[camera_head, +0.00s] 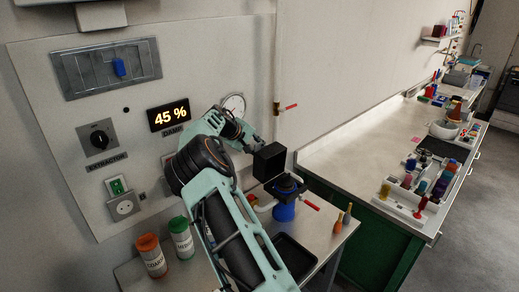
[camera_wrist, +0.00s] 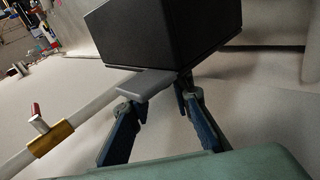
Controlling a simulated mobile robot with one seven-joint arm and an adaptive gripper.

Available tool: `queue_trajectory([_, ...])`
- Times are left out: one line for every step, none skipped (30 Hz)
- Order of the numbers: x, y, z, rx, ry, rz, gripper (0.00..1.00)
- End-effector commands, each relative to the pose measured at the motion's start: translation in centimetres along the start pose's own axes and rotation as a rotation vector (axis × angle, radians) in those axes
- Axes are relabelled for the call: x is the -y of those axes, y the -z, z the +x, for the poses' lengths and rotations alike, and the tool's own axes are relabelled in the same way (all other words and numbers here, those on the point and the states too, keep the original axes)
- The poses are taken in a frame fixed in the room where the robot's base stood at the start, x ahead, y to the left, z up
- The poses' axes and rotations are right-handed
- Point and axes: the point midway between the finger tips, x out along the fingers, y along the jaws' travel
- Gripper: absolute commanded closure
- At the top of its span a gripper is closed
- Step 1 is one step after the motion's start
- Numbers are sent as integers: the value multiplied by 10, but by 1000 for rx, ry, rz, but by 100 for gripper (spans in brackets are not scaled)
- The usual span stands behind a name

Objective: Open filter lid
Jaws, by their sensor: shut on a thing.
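A black box (camera_head: 269,162) is at the end of my arm in the head view, above and slightly left of a blue vessel (camera_head: 284,211) with a dark top. In the wrist view the black box (camera_wrist: 170,35) fills the top, with a flat grey tab (camera_wrist: 146,84) at its lower edge. I take the box to be the filter part with the lid; no separate lid outline shows. My gripper (camera_wrist: 157,93) has its fingers on either side of the grey tab and appears shut on it. The exact contact is partly hidden. In the head view my fingers cannot be made out.
A pipe with a red-handled brass valve (camera_wrist: 50,135) runs at left in the wrist view. An orange-capped jar (camera_head: 151,256) and green-capped jar (camera_head: 181,238) stand left of my arm. A black tray (camera_head: 293,257) lies right of it. A wall panel display (camera_head: 168,115) reads 45 %.

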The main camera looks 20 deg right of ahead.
Motion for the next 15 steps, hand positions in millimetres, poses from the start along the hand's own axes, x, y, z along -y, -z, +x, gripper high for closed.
queue_trajectory([-1,-1,1,1,-2,0,100])
queue_trajectory([-1,-1,1,1,-2,0,100])
queue_trajectory([-1,-1,1,1,-2,0,77])
queue_trajectory([-1,-1,1,1,-2,0,74])
queue_trajectory([-1,-1,1,2,-2,0,70])
queue_trajectory([-1,-1,1,1,-1,0,66])
queue_trajectory([-1,-1,1,1,-1,0,63])
queue_trajectory([-1,-1,1,1,-1,0,63])
queue_trajectory([-1,-1,1,1,-1,0,63])
queue_trajectory([-1,-1,1,1,-1,0,63])
queue_trajectory([0,-1,1,1,-1,0,63])
queue_trajectory([0,-1,0,1,0,0,63])
queue_trajectory([0,-1,0,1,0,0,63])
queue_trajectory([0,-1,0,1,0,0,63])
queue_trajectory([0,0,0,0,0,0,63])
